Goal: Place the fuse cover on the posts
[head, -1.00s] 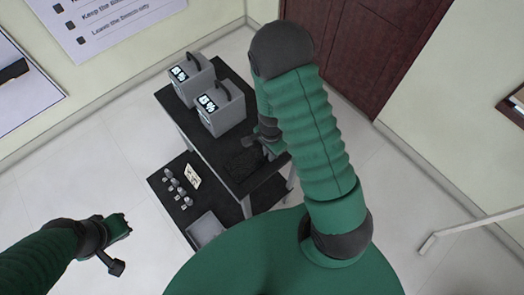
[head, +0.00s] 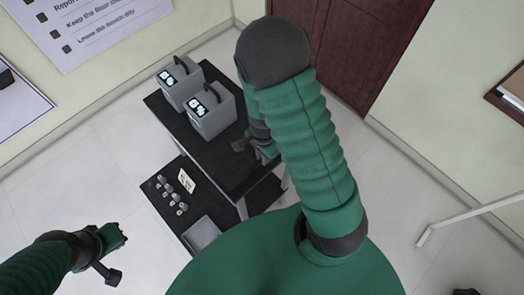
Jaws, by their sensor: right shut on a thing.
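My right gripper (head: 266,150) is over the near right part of the black-topped bench (head: 222,162), partly covered by my own arm. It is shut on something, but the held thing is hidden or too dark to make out. I cannot pick out the fuse cover with certainty. The posts are not clear either. Several small pale pieces (head: 170,192) stand on a low black surface left of the bench, and I cannot tell whether they are the posts. My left gripper (head: 121,236) is far from the bench at lower left; its jaw gap is too small to read.
Two grey boxes with handles and lit displays, a far one (head: 180,82) and a near one (head: 210,112), stand on the bench. A white card (head: 186,181) and a grey tray (head: 201,234) are on the low black surface (head: 160,212). The floor around is clear.

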